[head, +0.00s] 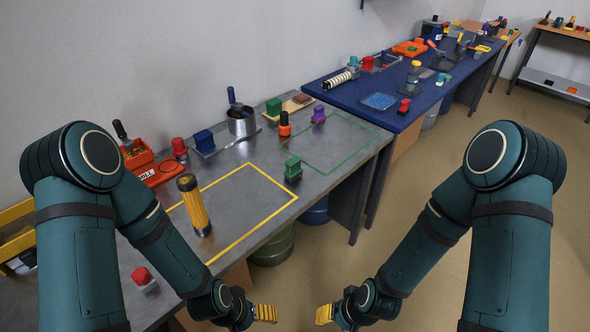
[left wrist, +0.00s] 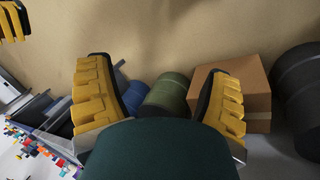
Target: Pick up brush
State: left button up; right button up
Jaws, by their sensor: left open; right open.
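I cannot single out the brush with certainty. A dark handle (head: 121,130) stands up from an orange bin (head: 141,155) at the left back of the near bench, and a blue handle (head: 232,95) stands up from a metal pot (head: 242,122); what is at their lower ends is hidden. My left gripper (head: 265,313) is open and empty, low in front of the near bench's edge. In the left wrist view its two yellow fingers (left wrist: 160,105) are spread with nothing between them. My right gripper (head: 324,315) is open and empty, just right of the left one.
The near grey bench (head: 240,175) carries a yellow-and-black cylinder (head: 193,205), a green block (head: 293,168), an orange-and-black bottle (head: 284,124) and several coloured blocks. A crowded blue bench (head: 340,93) stands behind. Drums (left wrist: 167,95) and a cardboard box (left wrist: 257,92) are below. Open floor lies right.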

aim_at(293, 171)
jog(key=i+l, duration=0.15)
jog(key=l, duration=0.2)
jog(key=i+l, duration=0.15)
jog(key=l, duration=0.15)
jog(key=i+l, duration=0.15)
jog(key=l, duration=0.2)
jog(key=i+l, duration=0.15)
jog(key=l, duration=0.15)
jog(key=i+l, duration=0.15)
jog(key=l, duration=0.2)
jog(key=j+u, duration=0.05)
